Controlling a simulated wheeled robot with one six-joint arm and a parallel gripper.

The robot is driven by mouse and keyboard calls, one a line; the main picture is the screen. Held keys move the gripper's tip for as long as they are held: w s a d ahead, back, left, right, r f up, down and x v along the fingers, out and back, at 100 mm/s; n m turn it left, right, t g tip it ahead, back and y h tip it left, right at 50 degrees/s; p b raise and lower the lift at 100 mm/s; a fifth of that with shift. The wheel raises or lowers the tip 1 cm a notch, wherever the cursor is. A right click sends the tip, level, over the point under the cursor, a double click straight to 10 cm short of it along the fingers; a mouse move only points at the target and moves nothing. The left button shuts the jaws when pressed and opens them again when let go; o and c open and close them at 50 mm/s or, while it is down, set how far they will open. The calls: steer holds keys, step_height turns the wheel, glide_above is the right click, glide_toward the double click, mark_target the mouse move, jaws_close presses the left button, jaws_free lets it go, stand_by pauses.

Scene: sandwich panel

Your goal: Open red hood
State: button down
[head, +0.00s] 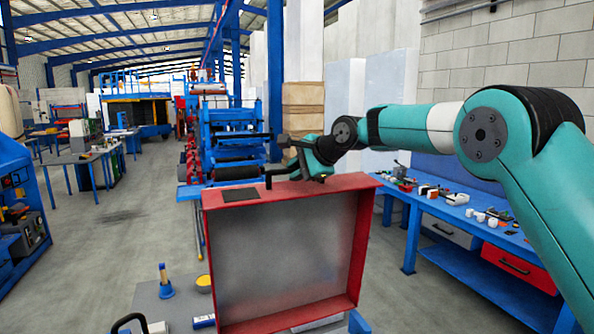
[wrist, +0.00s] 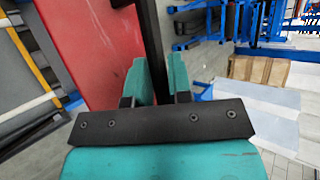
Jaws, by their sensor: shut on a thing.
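The red hood (head: 362,235) stands raised and nearly upright in the head view, with its grey inner face (head: 285,250) turned toward me. Its red outer face (wrist: 85,45) shows in the wrist view. My gripper (head: 305,165) is at the hood's top edge, partly behind it. In the wrist view my teal fingers (wrist: 155,82) are shut on a black handle bar (wrist: 150,35) beside the red face. Where the handle joins the hood is hard to make out.
Below the hood is a grey surface with a blue-and-yellow tool (head: 165,283) and a yellow bowl (head: 203,283). A blue workbench (head: 455,213) with small parts stands at right. A blue machine (head: 230,135) stands behind. The floor at left (head: 110,235) is clear.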

steer(key=shift+w+f, duration=0.15)
steer(key=shift+f, duration=0.05)
steer(key=c, duration=1.1)
jaws_free()
steer(key=shift+c, duration=0.2)
steer(key=b+v, duration=0.6)
steer(key=v, duration=1.1)
steer(key=shift+r, duration=0.3)
steer(key=shift+d, duration=0.1)
